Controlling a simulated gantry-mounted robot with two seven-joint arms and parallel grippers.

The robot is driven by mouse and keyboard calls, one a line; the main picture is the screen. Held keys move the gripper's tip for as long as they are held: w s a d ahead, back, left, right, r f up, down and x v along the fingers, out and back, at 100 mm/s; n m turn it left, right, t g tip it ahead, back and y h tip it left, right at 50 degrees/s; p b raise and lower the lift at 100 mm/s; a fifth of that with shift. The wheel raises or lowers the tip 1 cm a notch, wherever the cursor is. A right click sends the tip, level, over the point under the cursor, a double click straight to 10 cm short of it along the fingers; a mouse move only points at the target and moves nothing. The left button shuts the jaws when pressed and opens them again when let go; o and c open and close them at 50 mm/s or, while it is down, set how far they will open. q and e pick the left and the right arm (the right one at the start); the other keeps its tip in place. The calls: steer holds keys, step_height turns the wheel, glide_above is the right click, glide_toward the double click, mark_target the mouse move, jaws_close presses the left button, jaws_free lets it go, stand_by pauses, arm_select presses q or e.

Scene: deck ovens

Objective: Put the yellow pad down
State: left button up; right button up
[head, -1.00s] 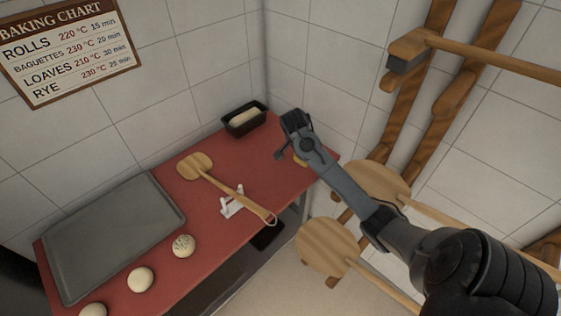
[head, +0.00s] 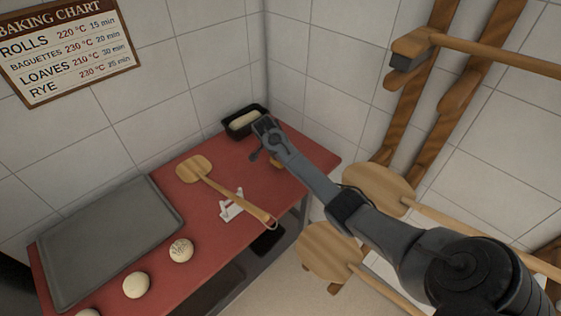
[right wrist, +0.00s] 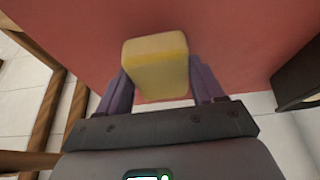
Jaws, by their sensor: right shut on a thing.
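The yellow pad (right wrist: 155,50) is a small block between the two fingers of my right gripper (right wrist: 160,80), which is shut on it. In the head view the right arm reaches in from the right over the far right part of the red worktop (head: 300,158). A small bit of the pad (head: 277,164) shows below the gripper there, and the fingers are mostly hidden. I cannot tell if the pad touches the worktop. My left gripper is out of view.
A black loaf tin (head: 244,123) with dough stands just left of the gripper. A wooden paddle (head: 194,169) rests on a white holder (head: 232,207). Peels (head: 378,188) hang at right.

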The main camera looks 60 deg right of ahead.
steer(key=shift+f, duration=0.75)
steer(key=shift+s+f+p, duration=0.1)
steer(key=shift+f+p, duration=0.15)
steer(key=shift+p, duration=0.15)
steer(key=shift+f, duration=0.35)
steer(key=o, duration=0.9)
steer(key=shift+f, duration=0.1)
steer(key=shift+o, duration=0.5)
